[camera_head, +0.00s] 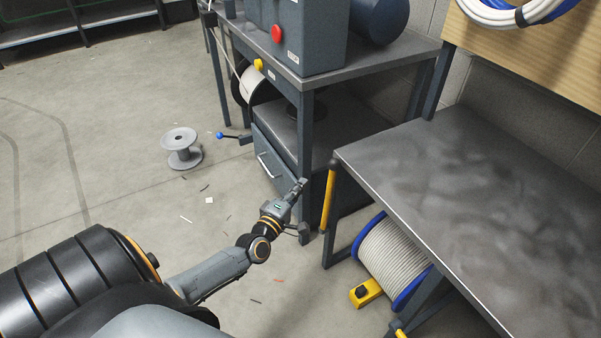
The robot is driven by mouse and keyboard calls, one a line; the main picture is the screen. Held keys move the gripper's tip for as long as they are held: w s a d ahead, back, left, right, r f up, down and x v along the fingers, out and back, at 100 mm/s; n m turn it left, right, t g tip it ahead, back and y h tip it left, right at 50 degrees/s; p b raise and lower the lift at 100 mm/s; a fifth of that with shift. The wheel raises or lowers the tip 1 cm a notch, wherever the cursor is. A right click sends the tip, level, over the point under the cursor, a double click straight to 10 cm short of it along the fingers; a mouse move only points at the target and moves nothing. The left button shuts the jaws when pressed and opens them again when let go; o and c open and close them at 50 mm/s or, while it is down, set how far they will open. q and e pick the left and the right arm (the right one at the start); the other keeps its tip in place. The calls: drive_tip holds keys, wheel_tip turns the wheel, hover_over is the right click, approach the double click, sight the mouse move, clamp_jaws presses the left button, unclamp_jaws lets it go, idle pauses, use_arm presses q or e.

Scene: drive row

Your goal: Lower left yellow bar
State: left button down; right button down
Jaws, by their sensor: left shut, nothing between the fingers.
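A yellow bar (327,200) stands nearly upright at the near left corner of the grey bench, beside its dark leg. Its top end meets a dark joint (333,163) just under the bench top. My left gripper (302,184) is shut and empty, a little to the left of the bar, with a small gap between them in the picture. Whether it is at the same depth as the bar I cannot tell. A second yellow piece (400,333) is cut off at the bottom edge. My right gripper is not in view.
The grey bench top (470,190) is bare. Below it are a cable drum (395,260) with blue rims and a yellow pedal (366,293). A machine table with a drawer (270,160) stands behind my gripper. An empty spool (181,148) stands on open floor.

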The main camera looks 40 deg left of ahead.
use_arm(q)
drive_tip(key=w+d, duration=0.3)
drive_tip(key=w, duration=0.2)
drive_tip(key=shift+w, duration=0.25)
drive_tip(key=shift+f, duration=0.1)
